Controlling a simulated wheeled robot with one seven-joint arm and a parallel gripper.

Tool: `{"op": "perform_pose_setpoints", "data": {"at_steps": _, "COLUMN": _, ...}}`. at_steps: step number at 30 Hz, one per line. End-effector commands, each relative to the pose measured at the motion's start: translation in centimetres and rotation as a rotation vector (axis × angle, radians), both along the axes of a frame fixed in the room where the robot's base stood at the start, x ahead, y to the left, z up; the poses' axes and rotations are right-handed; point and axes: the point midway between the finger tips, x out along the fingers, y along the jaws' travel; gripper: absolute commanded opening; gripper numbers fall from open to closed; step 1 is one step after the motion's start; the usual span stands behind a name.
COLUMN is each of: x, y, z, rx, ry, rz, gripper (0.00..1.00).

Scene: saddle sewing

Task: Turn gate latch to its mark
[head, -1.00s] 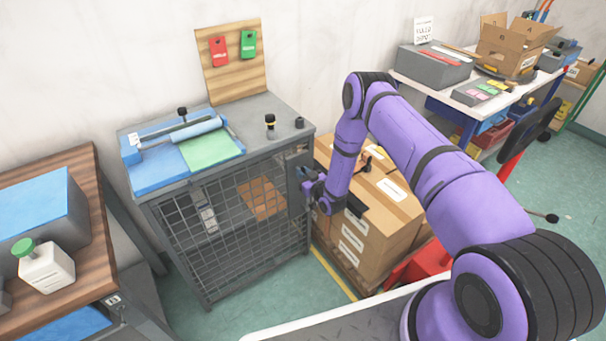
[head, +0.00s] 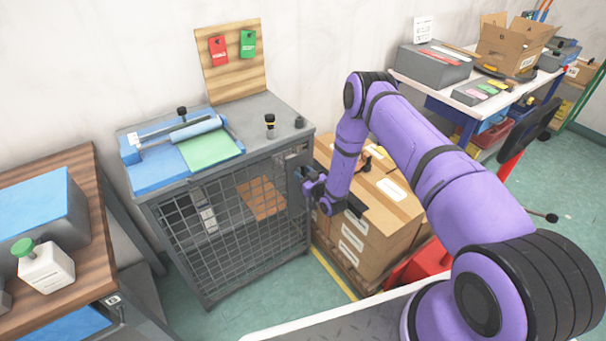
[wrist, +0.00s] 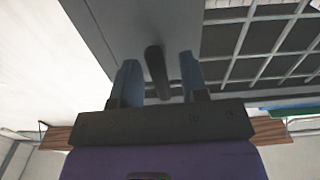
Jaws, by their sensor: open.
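The gate (head: 235,235) is the dark wire-mesh front of the grey cabinet in the head view. A dark bar-shaped handle (wrist: 156,72), which looks like the gate latch, stands out from a grey plate in the wrist view. My gripper (wrist: 158,78) is open, with one finger on each side of this handle. Small gaps show between the handle and the fingers. In the head view my gripper (head: 307,183) is at the gate's upper right edge and hides the handle. I cannot make out the latch's mark.
Cardboard boxes (head: 375,225) stand close to the right of the cabinet, beside my gripper. A blue and green board with a roller (head: 195,130) lies on the cabinet top (head: 262,108). A wooden bench (head: 92,225) stands at left. Green floor shows in front of the gate.

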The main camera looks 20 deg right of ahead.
Motion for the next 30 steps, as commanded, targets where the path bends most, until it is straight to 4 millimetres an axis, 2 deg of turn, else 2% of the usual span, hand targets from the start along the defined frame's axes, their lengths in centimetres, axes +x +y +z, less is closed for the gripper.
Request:
{"op": "perform_pose_setpoints", "data": {"at_steps": 16, "x": -8.4, "y": -2.8, "z": -0.1, "rx": -0.001, "ry": 0.004, "rz": -0.001, "gripper": 0.4}}
{"op": "perform_pose_setpoints", "data": {"at_steps": 21, "x": -9.7, "y": -3.2, "z": -0.1, "rx": 0.0, "ry": 0.003, "rz": -0.001, "gripper": 0.4}}
{"op": "perform_pose_setpoints", "data": {"at_steps": 30, "x": -9.9, "y": -3.3, "z": 0.0, "rx": 0.0, "ry": 0.001, "rz": -0.001, "gripper": 0.4}}
